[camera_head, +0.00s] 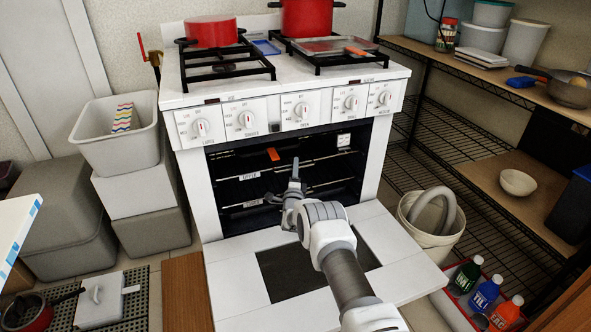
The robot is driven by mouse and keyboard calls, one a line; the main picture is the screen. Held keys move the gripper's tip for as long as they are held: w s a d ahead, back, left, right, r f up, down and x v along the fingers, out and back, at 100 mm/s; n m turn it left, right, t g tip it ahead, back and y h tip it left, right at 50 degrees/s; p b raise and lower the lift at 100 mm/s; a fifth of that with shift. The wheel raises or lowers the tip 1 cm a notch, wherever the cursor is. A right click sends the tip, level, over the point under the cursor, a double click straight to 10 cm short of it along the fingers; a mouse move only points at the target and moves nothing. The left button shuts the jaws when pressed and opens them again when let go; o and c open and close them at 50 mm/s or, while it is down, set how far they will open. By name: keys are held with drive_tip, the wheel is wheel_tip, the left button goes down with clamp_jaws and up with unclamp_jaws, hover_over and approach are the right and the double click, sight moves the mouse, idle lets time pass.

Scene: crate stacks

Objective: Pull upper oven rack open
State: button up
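The white oven (203,190) stands in the middle with its door (235,280) folded down flat. Inside, the upper oven rack (318,160) carries a small white label reading "UPPER". A lower rack (315,187) with another label sits beneath it. Both racks appear to be inside the cavity. My gripper (294,170) is at the oven opening, in front of the racks and right of the labels. Its fingers point up and into the oven. I cannot tell whether they touch the upper rack or are open. My arm hides part of the door and the lower rack.
An orange object (273,154) shows inside the oven near the upper rack. Red pots (212,32) stand on the stove top. Grey bins (120,140) are stacked at left. A wire shelf (440,140), white bucket (408,205) and several bottles (486,292) stand at right.

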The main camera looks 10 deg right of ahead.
clamp_jaws()
